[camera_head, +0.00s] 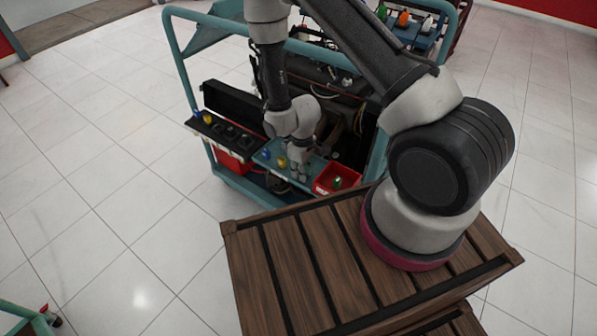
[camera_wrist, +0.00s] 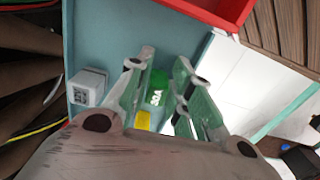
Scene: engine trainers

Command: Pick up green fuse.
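In the wrist view a green fuse (camera_wrist: 157,88) with white lettering stands on the blue-green tray (camera_wrist: 112,35). My gripper (camera_wrist: 159,66) points down with its fingers apart, one on each side of the fuse. A gap shows between the fuse and the right finger; contact on the left side is unclear. In the head view my gripper (camera_head: 299,170) is low over the blue-green shelf, and it hides this green fuse there.
A yellow fuse (camera_head: 282,162) and a blue fuse (camera_head: 265,154) stand left of my gripper. A white block (camera_wrist: 87,87) stands nearby. A black holder (camera_head: 222,131) is further left.

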